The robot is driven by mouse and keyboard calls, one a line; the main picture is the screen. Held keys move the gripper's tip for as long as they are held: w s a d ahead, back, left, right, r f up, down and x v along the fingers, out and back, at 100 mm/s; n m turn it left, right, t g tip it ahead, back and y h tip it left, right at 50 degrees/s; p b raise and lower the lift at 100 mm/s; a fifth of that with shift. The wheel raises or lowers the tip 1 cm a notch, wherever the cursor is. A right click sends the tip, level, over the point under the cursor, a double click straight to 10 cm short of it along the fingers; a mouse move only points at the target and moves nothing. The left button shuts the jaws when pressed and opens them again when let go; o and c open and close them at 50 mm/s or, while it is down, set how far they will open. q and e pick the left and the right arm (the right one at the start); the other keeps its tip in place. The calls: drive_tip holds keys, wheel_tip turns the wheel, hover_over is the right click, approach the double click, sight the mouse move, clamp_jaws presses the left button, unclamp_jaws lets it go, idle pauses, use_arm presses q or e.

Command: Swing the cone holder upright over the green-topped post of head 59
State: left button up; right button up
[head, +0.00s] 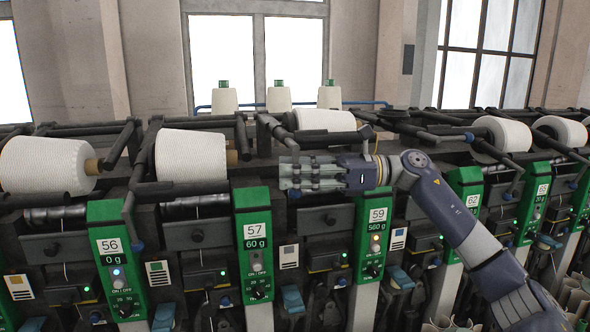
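The green-topped post of head 59 (374,240) stands right of centre, its display reading 560 g. My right gripper (284,174) reaches in from the right, fingers pointing left, in front of the machine and left of the post's top. Its fingers lie close together side-on, and I cannot tell whether they are open or shut. No object shows clearly in them. A dark holder arm (272,127) is just above the fingertips, with a white cone (325,120) to its right. Which holder belongs to head 59 is unclear; my gripper hides part of that area. My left gripper is out of view.
Other green posts stand alongside, including 56 (117,258) and 57 (254,245). Large white cones (45,165) and (190,160) lie in holders on the left, and more (502,133) on the right. Several spare cones (279,98) stand behind the machine.

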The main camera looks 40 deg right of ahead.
clamp_jaws()
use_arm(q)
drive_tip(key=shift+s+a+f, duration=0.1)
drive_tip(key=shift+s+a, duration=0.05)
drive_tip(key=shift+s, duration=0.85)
